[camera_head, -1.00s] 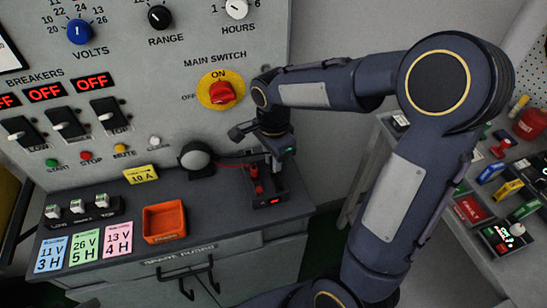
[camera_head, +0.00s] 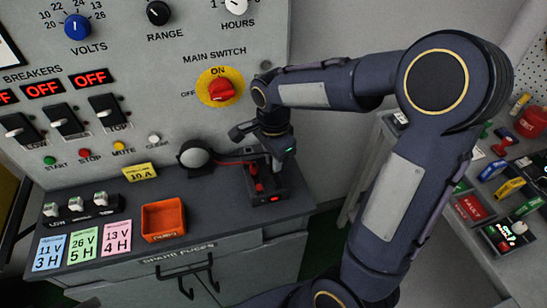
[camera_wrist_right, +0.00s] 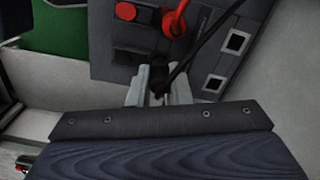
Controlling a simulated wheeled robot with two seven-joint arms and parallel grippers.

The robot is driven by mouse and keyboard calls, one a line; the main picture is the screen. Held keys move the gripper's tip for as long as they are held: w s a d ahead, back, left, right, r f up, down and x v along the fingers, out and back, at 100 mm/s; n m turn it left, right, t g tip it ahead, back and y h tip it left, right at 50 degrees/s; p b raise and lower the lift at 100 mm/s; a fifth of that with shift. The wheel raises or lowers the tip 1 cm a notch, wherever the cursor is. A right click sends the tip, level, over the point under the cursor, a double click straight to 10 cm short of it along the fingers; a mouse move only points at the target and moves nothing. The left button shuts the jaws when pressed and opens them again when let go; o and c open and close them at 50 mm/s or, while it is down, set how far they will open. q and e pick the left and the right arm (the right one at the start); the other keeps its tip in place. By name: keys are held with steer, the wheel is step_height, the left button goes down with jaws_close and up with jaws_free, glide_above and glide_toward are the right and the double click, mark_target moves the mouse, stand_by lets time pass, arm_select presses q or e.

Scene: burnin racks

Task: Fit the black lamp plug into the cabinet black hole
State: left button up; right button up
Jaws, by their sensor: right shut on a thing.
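My right gripper (camera_head: 276,163) points down over a small dark box (camera_head: 285,195) on the cabinet's counter, beside the front panel. In the right wrist view my right gripper (camera_wrist_right: 159,92) is shut on the black lamp plug (camera_wrist_right: 160,72), with a black cable (camera_wrist_right: 205,42) running up to the right. The red plug also shows in the head view (camera_head: 257,184). I cannot make out the black hole or whether the plug touches it. My left gripper is out of view.
A round grey lamp (camera_head: 195,156) with a red cable stands left of the box. An orange tray (camera_head: 163,220) and coloured cards (camera_head: 83,242) lie farther left. The main switch (camera_head: 221,91) is on the panel above. A side table (camera_head: 455,215) with parts stands right.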

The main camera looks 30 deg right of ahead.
steer(key=shift+f+b, duration=0.45)
steer(key=shift+f, duration=0.15)
stand_by(0.4)
steer(key=o, duration=0.9)
steer(key=shift+c, duration=0.8)
steer(key=shift+o, duration=0.3)
steer(key=shift+s, duration=0.1)
steer(key=shift+f, duration=0.1)
